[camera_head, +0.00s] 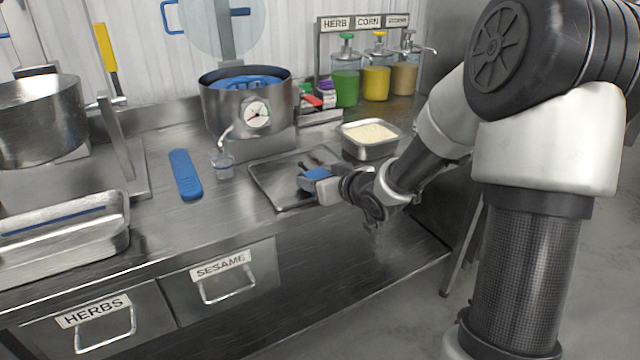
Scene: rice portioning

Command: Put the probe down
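My gripper (308,181) reaches in from the right and is low over the front part of a shallow metal tray (266,187) on the counter. A small blue piece (317,174) shows at its fingers, with a thin dark shape beside it over the tray. I cannot tell whether this is the probe in the fingers or part of the gripper. The gap between the fingers is too small to make out. No other thing is clearly the probe.
A pot with a dial gauge (257,114) stands behind the tray, with a small clear cup (223,165) in front. A pan of pale grains (371,148) is close behind my wrist. Sauce dispensers (376,80) stand at the back. Counter left of the blue object is partly free.

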